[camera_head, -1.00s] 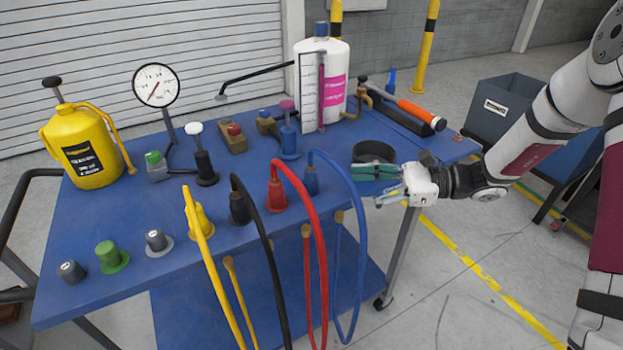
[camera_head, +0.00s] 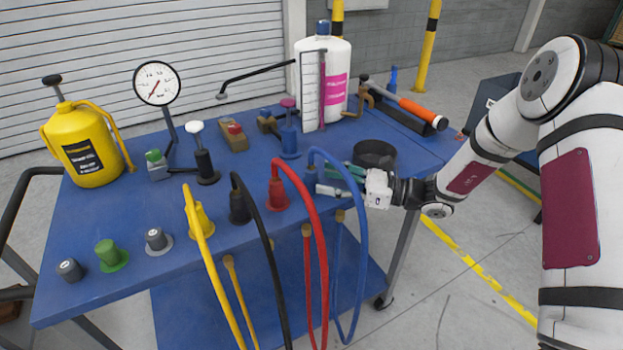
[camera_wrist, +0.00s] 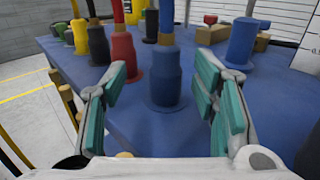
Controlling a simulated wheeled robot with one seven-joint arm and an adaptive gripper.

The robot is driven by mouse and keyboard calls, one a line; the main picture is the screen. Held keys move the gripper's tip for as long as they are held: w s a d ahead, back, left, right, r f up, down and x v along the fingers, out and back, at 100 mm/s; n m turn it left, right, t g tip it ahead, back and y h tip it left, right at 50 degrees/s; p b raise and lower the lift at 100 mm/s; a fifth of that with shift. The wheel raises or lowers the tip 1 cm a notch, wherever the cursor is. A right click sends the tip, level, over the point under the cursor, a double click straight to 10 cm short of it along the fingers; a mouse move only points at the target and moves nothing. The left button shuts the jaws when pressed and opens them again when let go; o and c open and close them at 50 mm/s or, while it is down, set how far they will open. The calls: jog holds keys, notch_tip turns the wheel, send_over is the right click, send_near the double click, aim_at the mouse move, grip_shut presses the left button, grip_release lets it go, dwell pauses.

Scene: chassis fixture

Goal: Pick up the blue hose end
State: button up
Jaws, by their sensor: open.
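The blue hose end (camera_head: 311,180) stands upright on the blue table near its front right edge, with the blue hose (camera_head: 355,230) arching from its top and hanging over the edge. My gripper (camera_head: 334,181) is open and reaches in from the right, close to it. In the wrist view, the blue hose end (camera_wrist: 166,80) stands a little ahead, between the spread teal-padded fingers of my gripper (camera_wrist: 162,88). I see no clear contact. The blue hose partly crosses my gripper in the head view.
The red hose end (camera_head: 277,192) stands just left, with black (camera_head: 240,207) and yellow (camera_head: 203,220) ones beyond. A dark round cup (camera_head: 375,152) stands behind my gripper. A blue valve post (camera_head: 289,140) and a white bottle (camera_head: 338,85) are farther back.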

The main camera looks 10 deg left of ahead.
aim_at(311, 174)
jog(key=shift+w+a, duration=0.3)
jog(key=shift+a, duration=0.5)
jog(key=shift+w+a, duration=0.25)
jog(key=shift+a, duration=0.6)
jog(key=shift+w+a, duration=0.3)
jog(key=shift+a, duration=0.5)
grip_shut()
